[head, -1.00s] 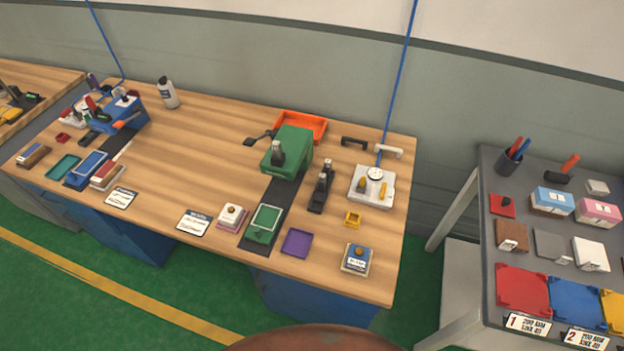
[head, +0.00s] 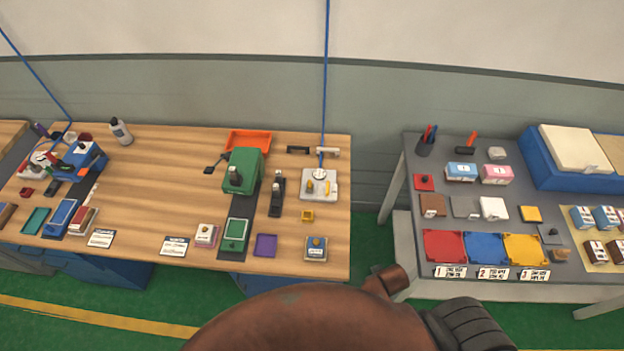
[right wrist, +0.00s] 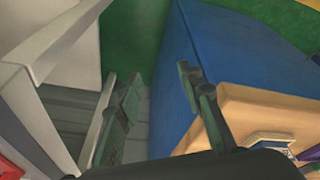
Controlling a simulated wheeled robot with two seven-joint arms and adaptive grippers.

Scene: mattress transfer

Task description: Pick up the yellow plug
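On the right part of the wooden bench in the head view, a white device (head: 332,197) with a round dial carries small yellow parts (head: 311,186). A small yellow open box (head: 307,216) sits just in front of it. I cannot tell at this size which yellow piece is the plug. My right gripper (right wrist: 160,85) is open and empty in the right wrist view. Its fingers point down over the gap beside the bench, with green floor and a blue cabinet behind them. No yellow piece is between the fingers. My left gripper is not in view.
The wooden bench (head: 160,180) also holds a green machine (head: 242,172), an orange tray (head: 248,142) and a purple tray (head: 265,245). A grey table (head: 400,195) with red, blue and yellow trays stands to the right, across a floor gap. A blue cord hangs behind the white device.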

